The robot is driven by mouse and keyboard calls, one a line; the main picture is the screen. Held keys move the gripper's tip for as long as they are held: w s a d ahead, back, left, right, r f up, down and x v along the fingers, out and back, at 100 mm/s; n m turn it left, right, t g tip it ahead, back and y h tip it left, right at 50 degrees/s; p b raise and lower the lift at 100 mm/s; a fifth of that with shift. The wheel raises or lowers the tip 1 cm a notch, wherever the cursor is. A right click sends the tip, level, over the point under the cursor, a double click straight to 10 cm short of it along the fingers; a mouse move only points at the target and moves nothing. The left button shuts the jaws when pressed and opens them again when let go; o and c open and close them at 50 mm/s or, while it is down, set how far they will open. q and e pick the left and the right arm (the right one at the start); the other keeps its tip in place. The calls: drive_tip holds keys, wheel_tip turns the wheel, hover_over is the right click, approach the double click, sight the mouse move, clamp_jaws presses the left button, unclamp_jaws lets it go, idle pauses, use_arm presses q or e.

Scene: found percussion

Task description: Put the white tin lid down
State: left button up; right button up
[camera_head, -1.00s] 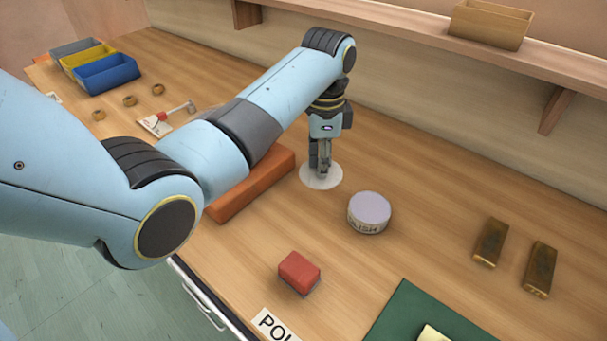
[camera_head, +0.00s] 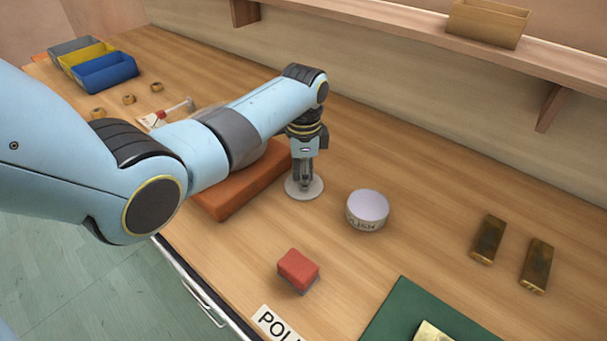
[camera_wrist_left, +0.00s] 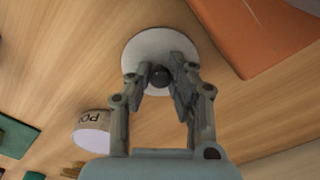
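The white tin lid (camera_head: 314,189) is a round disc with a dark knob at its centre, right of the orange-brown block. My left gripper (camera_head: 303,181) points down over its middle, and the fingertips partly hide it. In the left wrist view the fingers (camera_wrist_left: 160,82) are closed in on both sides of the knob of the lid (camera_wrist_left: 142,47). The lid looks level and is at or very near the table top; I cannot tell if it touches. My right gripper is not in view.
A round polish tin (camera_head: 367,212) stands close to the right of the lid. The orange-brown block (camera_head: 236,195) lies close on the left. A red block (camera_head: 298,270) lies nearer the front edge. Two brass bars (camera_head: 488,240) lie farther right, with bare table between.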

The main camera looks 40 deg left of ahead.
use_arm(q)
drive_tip(key=o, duration=0.4)
drive_tip(key=shift+r, duration=0.3)
wheel_tip(320, 180, up, 12)
drive_tip(key=shift+f, duration=0.15)
idle(0.5)
